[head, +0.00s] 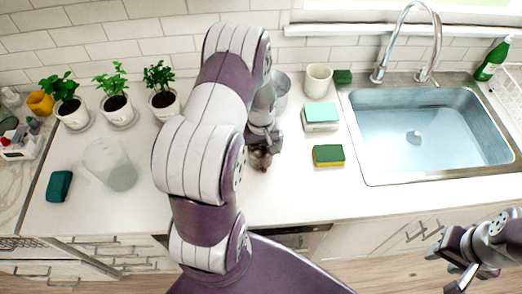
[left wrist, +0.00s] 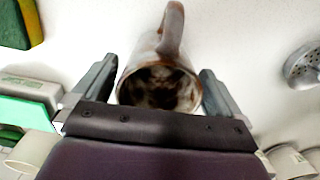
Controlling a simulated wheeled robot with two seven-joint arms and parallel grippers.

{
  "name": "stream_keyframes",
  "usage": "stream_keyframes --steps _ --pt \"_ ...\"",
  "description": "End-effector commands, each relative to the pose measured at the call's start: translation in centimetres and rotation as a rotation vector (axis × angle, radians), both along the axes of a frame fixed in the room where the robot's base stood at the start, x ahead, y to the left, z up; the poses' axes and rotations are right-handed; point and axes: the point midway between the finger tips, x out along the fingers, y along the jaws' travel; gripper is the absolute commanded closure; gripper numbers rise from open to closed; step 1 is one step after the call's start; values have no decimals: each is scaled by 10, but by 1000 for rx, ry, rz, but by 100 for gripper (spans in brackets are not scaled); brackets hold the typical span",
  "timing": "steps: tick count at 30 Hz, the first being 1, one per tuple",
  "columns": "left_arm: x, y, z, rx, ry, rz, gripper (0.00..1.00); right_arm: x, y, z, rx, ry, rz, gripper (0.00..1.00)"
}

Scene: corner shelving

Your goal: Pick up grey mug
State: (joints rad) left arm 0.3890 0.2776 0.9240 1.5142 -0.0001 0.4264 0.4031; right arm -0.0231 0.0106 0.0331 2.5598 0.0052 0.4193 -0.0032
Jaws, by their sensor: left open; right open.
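The grey mug (left wrist: 165,80) shows in the left wrist view with a brown, stained inside. Its open mouth faces the camera and its handle is at the top of the picture. My left gripper (left wrist: 158,68) is open, with one finger on each side of the mug; I cannot tell whether they touch it. In the head view my left gripper (head: 262,140) is low over the counter, and only a small brownish part of the mug (head: 261,160) shows beneath it. My right gripper (head: 460,278) is open and empty, in front of the counter at the lower right.
A yellow-green sponge (head: 328,155), a stacked pale box (head: 320,117) and a cream cup (head: 318,79) are right of the left gripper. The sink (head: 375,165) lies beyond. Potted plants (head: 117,108), a clear pitcher (head: 112,165) and a teal sponge (head: 59,186) are left.

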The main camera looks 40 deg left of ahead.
Motion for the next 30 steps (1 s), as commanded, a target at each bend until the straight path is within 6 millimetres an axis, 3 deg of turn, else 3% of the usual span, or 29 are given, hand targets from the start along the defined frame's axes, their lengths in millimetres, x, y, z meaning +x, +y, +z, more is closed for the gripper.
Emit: stream_keyframes --steps 7,8,12,13,23,30 --pt "0 0 -5 1 -1 0 0 0 0 0 0 1 0 57" --pt "0 0 -5 1 -1 0 6 0 0 0 0 1 0 57" --pt "0 0 -5 1 -1 0 52 0 0 0 0 1 0 57" --pt "0 0 -5 1 -1 0 57 0 0 0 0 1 0 57" --pt "1 1 0 1 -4 -1 57 0 0 -2 0 1 0 57" --pt "4 -2 37 3 -7 -3 57 0 0 -17 0 1 0 57"
